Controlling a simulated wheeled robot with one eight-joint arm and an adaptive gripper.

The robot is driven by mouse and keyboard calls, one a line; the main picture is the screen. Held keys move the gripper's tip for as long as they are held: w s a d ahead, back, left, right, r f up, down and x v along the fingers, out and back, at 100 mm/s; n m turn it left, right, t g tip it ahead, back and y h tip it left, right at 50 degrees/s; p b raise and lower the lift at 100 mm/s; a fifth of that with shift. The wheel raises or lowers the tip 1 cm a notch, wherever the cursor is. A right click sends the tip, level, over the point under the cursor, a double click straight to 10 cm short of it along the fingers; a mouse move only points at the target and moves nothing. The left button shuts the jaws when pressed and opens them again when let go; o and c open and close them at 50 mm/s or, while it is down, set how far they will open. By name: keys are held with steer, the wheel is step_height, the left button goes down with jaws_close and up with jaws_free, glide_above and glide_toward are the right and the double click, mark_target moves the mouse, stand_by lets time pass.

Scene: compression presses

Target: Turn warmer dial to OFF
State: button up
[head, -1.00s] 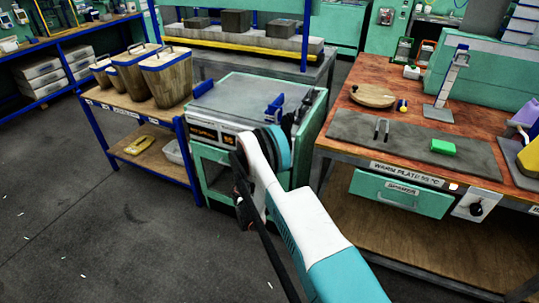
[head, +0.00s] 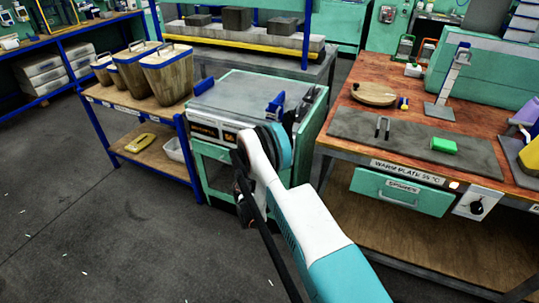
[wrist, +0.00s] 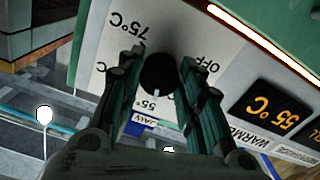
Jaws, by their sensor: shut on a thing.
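The warmer dial (wrist: 158,75) is a round black knob on a white plate in the wrist view. Its white mark points down the picture, toward the 55°C label; 75°C is at upper left and OFF at right. My gripper (wrist: 157,66) has its two dark ribbed fingers on either side of the dial and is shut on it. In the head view, my arm reaches the front of the green warmer cabinet (head: 215,172). There the dial cannot be made out behind my arm.
An orange 55°C display (wrist: 273,108) lies beside the dial plate. A blue-framed shelf (head: 140,112) with wooden containers stands left of the cabinet. A wood-topped bench (head: 400,92) with a warm plate (head: 360,127) stands to the right. Open floor lies at front left.

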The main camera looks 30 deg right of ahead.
steer(key=n, duration=2.1)
steer(key=shift+s+r, duration=0.1)
steer(key=shift+n, duration=0.3)
steer(key=o, duration=1.1)
steer(key=shift+a, duration=0.1)
steer(key=shift+c, duration=0.2)
steer(key=shift+r, duration=0.15)
